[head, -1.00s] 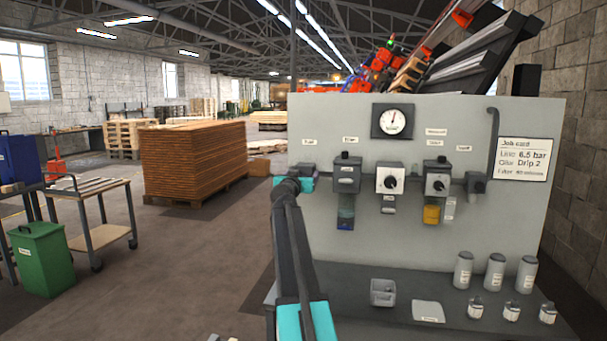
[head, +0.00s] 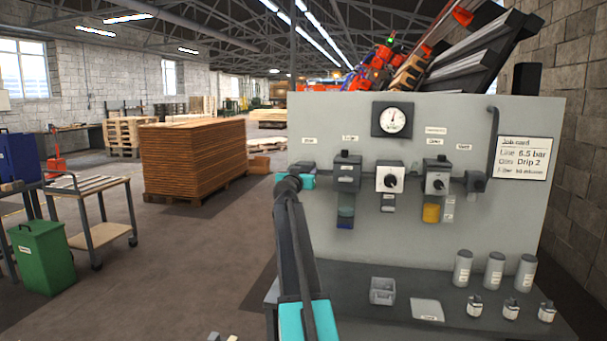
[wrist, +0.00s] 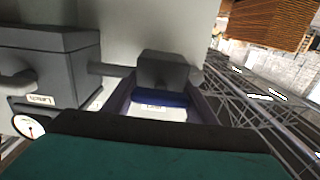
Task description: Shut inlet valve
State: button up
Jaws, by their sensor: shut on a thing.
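The inlet valve shows in the wrist view as a dark grey block (wrist: 163,70) on a pipe at the panel, with a blue handle (wrist: 165,97) below it. My gripper (wrist: 160,103) has a dark finger on each side of the handle and is shut on it. In the head view the valve body (head: 308,167) is at the left end of the pipe row. There my arm's end covers the handle and most of my gripper.
Right of the valve are a filter unit (head: 346,172), a regulator (head: 389,178) and an oiler (head: 436,180).

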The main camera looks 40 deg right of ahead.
jog(key=shift+n, duration=0.4)
jog(key=shift+w+a+f+n+p, duration=0.15)
jog(key=shift+n+p, duration=0.6)
jog(key=shift+n, duration=3.55)
jog(key=shift+d+f+n+p, duration=0.1)
jog(key=shift+n+p, duration=0.65)
jog(key=shift+n, duration=3.55)
jog(key=o, duration=1.1)
jog(key=shift+c, duration=0.2)
jog(key=shift+a, duration=0.2)
